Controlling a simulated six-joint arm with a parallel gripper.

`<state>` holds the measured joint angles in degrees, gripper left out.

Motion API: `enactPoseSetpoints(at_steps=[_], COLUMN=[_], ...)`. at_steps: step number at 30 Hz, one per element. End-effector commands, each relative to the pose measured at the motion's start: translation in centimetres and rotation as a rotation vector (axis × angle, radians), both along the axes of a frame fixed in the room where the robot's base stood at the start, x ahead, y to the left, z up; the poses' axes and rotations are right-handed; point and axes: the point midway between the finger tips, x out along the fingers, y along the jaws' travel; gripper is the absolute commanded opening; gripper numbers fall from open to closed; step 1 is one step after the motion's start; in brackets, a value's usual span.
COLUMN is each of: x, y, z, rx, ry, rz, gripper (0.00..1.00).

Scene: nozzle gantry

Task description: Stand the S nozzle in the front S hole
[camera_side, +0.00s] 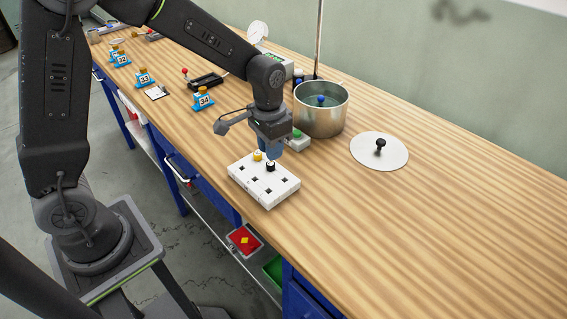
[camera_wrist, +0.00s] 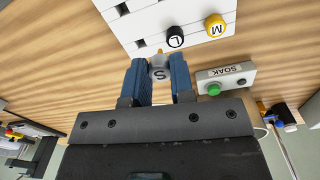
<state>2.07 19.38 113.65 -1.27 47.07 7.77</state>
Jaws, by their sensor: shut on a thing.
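The S nozzle (camera_wrist: 160,73) has a grey cap marked S and shows between the blue fingers of my gripper (camera_wrist: 160,82), which is shut on it. A brass-coloured tip shows by the edge of the white block in the wrist view. The white block (camera_wrist: 125,15) has square holes. It holds a black L nozzle (camera_wrist: 175,36) and a yellow M nozzle (camera_wrist: 215,25). In the side view my gripper (camera_side: 270,152) is at the far edge of the block (camera_side: 262,191); the S nozzle is hidden there. I cannot read any hole labels.
A SOAK box with a green button (camera_wrist: 213,89) stands close beside my gripper. A steel pot (camera_side: 321,118) is behind it, and a round lid with a black knob (camera_side: 379,155) lies to the right. Numbered blue stands (camera_side: 203,99) are at left. The right of the bench is clear.

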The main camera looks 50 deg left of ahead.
Motion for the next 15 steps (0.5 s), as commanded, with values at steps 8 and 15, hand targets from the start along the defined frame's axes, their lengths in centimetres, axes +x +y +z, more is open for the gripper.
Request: enactPoseSetpoints(at_steps=[8,15], x=[-1.7,-2.4], y=[5.5,7.5], z=[3.5,4.6], rx=[0.001,0.001], ry=[-0.002,0.000], rz=[0.005,0.032], gripper=[0.00,0.00])
